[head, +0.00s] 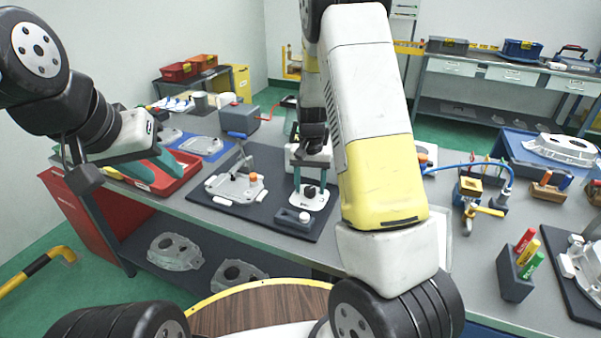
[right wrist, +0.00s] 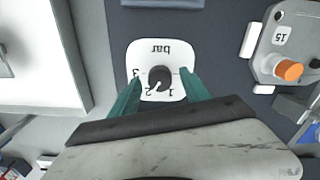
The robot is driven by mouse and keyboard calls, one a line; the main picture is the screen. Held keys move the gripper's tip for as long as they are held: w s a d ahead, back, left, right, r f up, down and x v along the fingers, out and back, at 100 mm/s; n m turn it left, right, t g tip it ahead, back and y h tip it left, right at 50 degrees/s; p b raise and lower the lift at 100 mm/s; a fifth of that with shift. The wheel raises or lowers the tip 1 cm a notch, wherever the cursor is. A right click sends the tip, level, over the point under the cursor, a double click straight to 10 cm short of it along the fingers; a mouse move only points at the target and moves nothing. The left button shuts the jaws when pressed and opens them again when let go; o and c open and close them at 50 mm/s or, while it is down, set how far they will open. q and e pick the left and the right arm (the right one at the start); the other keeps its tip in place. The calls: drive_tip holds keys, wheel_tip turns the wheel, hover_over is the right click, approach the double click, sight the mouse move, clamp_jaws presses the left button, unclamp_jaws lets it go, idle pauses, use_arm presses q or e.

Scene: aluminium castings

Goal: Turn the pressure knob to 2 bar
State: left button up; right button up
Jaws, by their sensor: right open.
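The pressure knob (right wrist: 160,78) is black with a white pointer mark. It sits on a white dial plate (right wrist: 143,50) marked "bar", upside down in the right wrist view. The pointer slants to the lower left there, near the small figures at the plate's lower edge; the exact reading is unclear. In the head view the knob (head: 310,191) stands on its plate on the dark mat. My right gripper (right wrist: 158,92) is open, its teal fingers on either side of the knob with gaps visible. My left gripper (head: 158,170) is open and empty over the red tray (head: 180,183).
A grey casting (head: 236,187) with an orange cap lies left of the dial on the dark mat (head: 262,222). A pen holder (head: 515,275) stands at the right; the bench between is partly hidden by my arm.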

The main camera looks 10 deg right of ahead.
sight(310, 188)
wheel_tip(310, 188, up, 7)
drive_tip(key=shift+r, duration=0.4)
